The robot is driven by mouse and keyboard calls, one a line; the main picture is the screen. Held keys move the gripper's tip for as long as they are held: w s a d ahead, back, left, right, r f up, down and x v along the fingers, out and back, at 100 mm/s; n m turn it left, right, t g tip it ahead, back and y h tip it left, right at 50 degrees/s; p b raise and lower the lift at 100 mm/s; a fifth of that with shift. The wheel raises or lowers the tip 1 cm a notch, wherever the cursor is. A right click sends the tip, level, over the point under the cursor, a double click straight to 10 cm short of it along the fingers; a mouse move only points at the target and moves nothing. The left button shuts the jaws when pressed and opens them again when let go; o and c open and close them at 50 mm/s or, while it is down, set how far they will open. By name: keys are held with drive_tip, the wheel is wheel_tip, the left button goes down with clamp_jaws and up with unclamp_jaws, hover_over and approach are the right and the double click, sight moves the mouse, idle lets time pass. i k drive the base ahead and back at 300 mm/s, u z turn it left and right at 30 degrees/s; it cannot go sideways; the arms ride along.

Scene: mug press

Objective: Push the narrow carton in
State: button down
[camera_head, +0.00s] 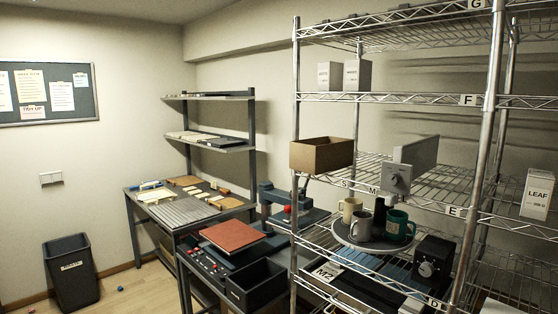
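I cannot tell for sure which box is the narrow carton. A tall white carton marked LEAF (537,193) stands upright at the right on the wire shelving. Two small white cartons, a left one (330,75) and a right one (357,74), stand side by side on the upper shelf marked F. A brown open-topped box (322,154) sits at the left end of the shelf below, its front near or past the shelf edge. My gripper is not in view.
A round tray (345,239) holds several mugs on a lower shelf. A dark box with a dial (432,262) stands right of it. Shelf posts (487,150) partly block access. A press (275,205), a workbench (165,212) and a bin (70,272) are left.

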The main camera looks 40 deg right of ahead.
sight(315, 156)
drive_tip(key=z, duration=0.1)
drive_tip(key=i, duration=0.9)
drive_tip(key=z, duration=0.3)
